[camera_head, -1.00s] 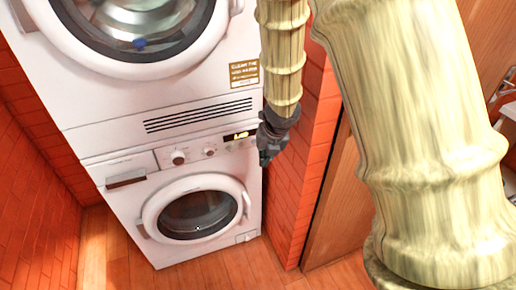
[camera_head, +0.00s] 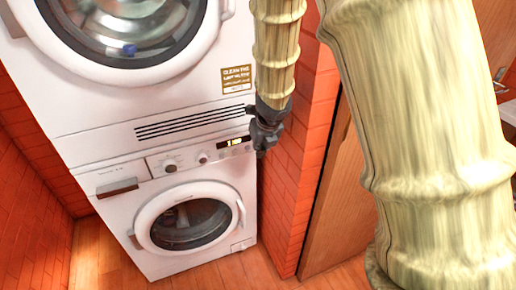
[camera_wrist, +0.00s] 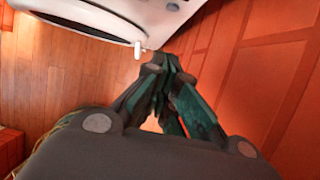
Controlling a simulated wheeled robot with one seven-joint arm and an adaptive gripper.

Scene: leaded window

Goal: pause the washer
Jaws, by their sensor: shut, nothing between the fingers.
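The washer (camera_head: 120,228) is the lower white machine, with a round glass door (camera_head: 190,222) and a control panel (camera_head: 200,157) above it. Dark and coloured items show behind the door glass. My gripper (camera_head: 262,152) is shut and empty at the right end of the panel, pointing down. Whether it touches the panel I cannot tell; it may hide part of the buttons. In the wrist view my gripper's fingers (camera_wrist: 165,68) are together, and the washer's edge (camera_wrist: 135,18) shows at the top.
A second white machine (camera_head: 90,118) with a large round door stands on top of the washer. An orange brick wall (camera_head: 300,170) is close to my gripper's right, with a wooden door (camera_head: 340,210) beyond. Wood floor (camera_head: 110,262) lies in front.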

